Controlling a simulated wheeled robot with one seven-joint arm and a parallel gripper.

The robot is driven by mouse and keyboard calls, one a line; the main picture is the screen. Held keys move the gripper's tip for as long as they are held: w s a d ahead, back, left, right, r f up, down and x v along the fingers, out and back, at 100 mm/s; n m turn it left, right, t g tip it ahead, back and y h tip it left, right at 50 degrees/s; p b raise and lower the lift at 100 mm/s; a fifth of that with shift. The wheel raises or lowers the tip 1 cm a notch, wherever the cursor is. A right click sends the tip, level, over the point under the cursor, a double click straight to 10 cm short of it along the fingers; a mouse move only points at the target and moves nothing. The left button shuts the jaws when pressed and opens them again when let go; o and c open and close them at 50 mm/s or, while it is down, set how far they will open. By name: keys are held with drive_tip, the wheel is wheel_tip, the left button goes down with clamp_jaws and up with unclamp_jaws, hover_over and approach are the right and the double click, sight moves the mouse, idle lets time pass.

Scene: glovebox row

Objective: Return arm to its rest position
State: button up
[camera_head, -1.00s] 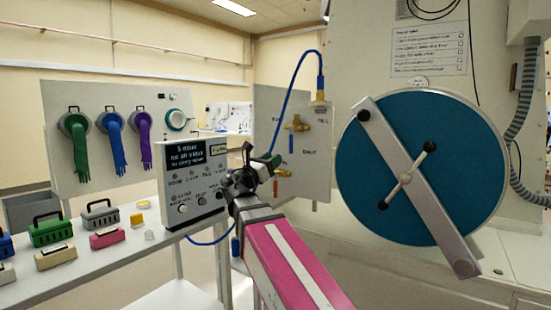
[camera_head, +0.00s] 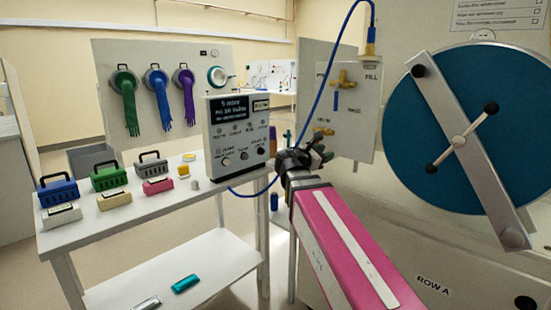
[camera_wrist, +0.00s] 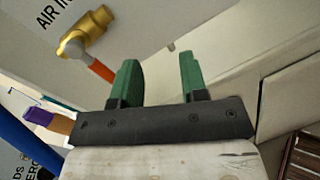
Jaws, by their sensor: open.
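My gripper (camera_head: 318,152) is at the end of my pink arm in the head view, in front of the lower part of the valve panel (camera_head: 345,110). In the wrist view, my gripper (camera_wrist: 160,75) shows two green fingers standing apart with nothing between them. A brass fitting (camera_wrist: 88,30) with an orange-red part is beyond the fingers at the upper left, apart from them. In the head view my gripper is small and partly dark, right of the control box (camera_head: 238,135).
A round blue door (camera_head: 450,190) with a grey bar stands right of my arm. A white bench (camera_head: 135,215) at left holds several coloured cases. A blue hose (camera_head: 335,55) hangs from the panel's top fitting and passes close behind my gripper. Open floor shows at far left.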

drive_tip(key=s+d+f+m+g+y, duration=0.2)
drive_tip(key=f+m+g+y, duration=0.15)
drive_tip(key=f, duration=0.85)
drive_tip(key=s+d+f+m+g+y, duration=0.25)
drive_tip(key=f+m, duration=0.25)
drive_tip(key=f, duration=0.7)
drive_tip(key=s+a+f+m+g+y, duration=0.2)
drive_tip(key=s+f+m+y, duration=0.2)
drive_tip(key=f, duration=0.5)
drive_tip(key=s+a+f+m+g+y, duration=0.2)
drive_tip(key=s+f+m+y, duration=0.3)
drive_tip(key=f+m, duration=0.3)
wheel_tip(320, 180, down, 2)
drive_tip(key=shift+s+a+f, duration=0.2)
drive_tip(key=shift+s+a, duration=0.2)
drive_tip(key=shift+s, duration=0.1)
